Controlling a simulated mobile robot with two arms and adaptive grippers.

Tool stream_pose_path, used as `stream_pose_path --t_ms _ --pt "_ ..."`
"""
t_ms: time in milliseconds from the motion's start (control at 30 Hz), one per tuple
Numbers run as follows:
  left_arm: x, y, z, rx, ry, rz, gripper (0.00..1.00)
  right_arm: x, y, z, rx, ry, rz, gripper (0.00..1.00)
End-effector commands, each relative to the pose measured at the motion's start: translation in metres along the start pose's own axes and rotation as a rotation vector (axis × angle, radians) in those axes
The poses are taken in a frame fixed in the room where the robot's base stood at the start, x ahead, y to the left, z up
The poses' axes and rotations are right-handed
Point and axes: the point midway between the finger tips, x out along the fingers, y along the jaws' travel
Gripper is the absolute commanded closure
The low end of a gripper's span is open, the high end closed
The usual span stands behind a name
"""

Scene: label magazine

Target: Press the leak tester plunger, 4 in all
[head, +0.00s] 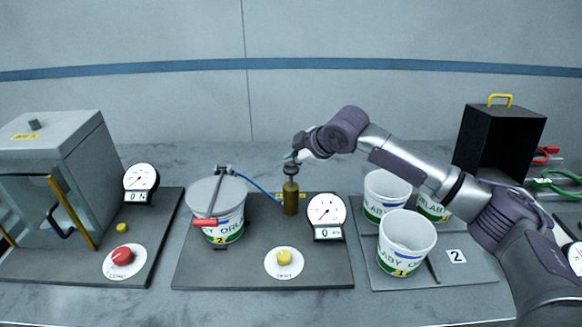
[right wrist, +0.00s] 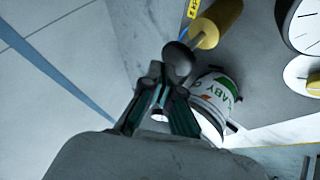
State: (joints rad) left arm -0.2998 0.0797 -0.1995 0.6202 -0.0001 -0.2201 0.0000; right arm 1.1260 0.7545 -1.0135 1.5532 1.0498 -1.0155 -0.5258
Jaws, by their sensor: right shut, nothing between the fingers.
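The leak tester plunger stands upright on the middle base plate, with a brass cylinder (head: 290,197) and a dark round knob (head: 291,169) on top. In the right wrist view the knob (right wrist: 178,60) and the yellowish cylinder (right wrist: 217,22) lie just beyond the fingers. My right gripper (head: 294,156) is shut and empty, right above the knob; I cannot tell whether it touches. A dial gauge (head: 326,209) with a small display that seems to read 0 stands right of the cylinder. A blue hose runs from the cylinder to the lidded tub (head: 222,228). My left gripper is not in view.
A yellow button (head: 284,257) sits in front on the middle plate (head: 240,275). Open white tubs (head: 405,235) stand at the right under my right arm. A grey chamber (head: 80,160) with a gauge stands at the left. A black box (head: 500,135) is at the back right.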

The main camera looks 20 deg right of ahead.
Motion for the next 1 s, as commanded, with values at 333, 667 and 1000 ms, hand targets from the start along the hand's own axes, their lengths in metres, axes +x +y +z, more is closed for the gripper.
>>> stream_pose_path --t_ms 333,667,1000 --pt "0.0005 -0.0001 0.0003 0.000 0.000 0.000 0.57 0.0015 -0.0012 0.0009 -0.001 0.000 0.000 1.00" --pt "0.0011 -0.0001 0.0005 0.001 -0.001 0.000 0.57 0.0044 -0.0032 0.0031 -0.001 0.000 0.000 1.00" --pt "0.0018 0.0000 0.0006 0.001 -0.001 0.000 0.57 0.0074 -0.0053 0.0053 0.000 -0.001 0.000 1.00"
